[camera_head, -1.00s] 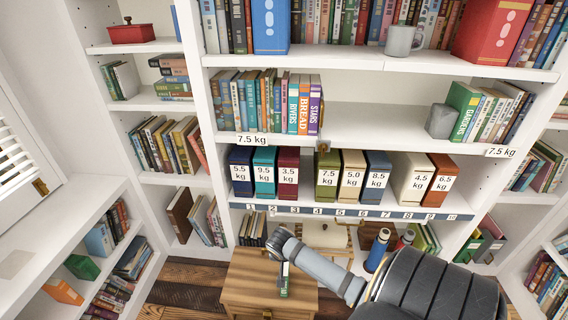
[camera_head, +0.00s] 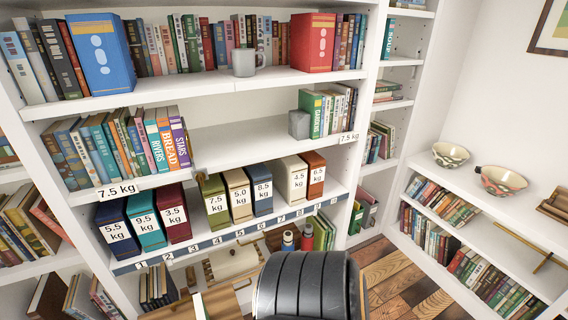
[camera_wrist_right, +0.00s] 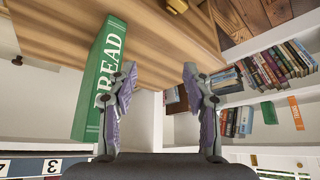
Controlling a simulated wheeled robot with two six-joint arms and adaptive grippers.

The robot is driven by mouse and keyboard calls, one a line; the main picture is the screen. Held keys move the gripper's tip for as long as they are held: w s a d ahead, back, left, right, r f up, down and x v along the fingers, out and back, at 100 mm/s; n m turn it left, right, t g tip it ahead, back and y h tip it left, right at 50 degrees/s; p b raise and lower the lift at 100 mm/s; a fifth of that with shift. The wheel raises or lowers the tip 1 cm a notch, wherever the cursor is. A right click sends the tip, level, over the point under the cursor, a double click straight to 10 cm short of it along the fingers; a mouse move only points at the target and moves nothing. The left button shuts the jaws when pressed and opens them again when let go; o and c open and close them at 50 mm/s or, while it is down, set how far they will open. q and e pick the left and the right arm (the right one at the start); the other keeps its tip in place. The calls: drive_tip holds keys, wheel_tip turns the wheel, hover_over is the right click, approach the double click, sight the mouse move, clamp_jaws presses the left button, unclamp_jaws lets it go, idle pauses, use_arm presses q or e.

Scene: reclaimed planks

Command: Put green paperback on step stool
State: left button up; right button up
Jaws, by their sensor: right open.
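A green paperback (camera_wrist_right: 100,80) with "BREAD" on its spine is on a wooden surface (camera_wrist_right: 150,35) in the right wrist view. In the head view a thin white and green edge (camera_head: 201,306), likely the same book, shows on the wooden top (camera_head: 225,301) at the bottom. My right gripper (camera_wrist_right: 160,75) is open and empty; its left finger is beside the book, which is not between the fingers. Whether they touch I cannot tell. In the head view my right arm hides that gripper. I cannot identify a step stool for certain. My left gripper is out of view.
Bowls (camera_head: 450,156) sit on the right shelf. Open plank floor (camera_head: 390,275) lies at lower right.

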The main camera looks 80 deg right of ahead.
drive_tip(key=s+a+f+n+g, duration=0.1)
drive_tip(key=s+f, duration=0.4)
drive_tip(key=s, duration=0.5)
drive_tip(key=s+a+f+n+g, duration=0.1)
drive_tip(key=s+f+g, duration=0.1)
drive_tip(key=s+f, duration=0.4)
drive_tip(key=s+a+f+n+g, duration=0.1)
drive_tip(key=s+f, duration=0.5)
drive_tip(key=s, duration=0.7)
drive_tip(key=shift+s+a+f+g+y, duration=0.3)
drive_tip(key=shift+s+a+g, duration=0.1)
drive_tip(key=shift+g, duration=0.1)
drive_tip(key=shift+r+p, duration=0.8)
drive_tip(key=shift+r, duration=0.05)
drive_tip(key=shift+d, duration=0.1)
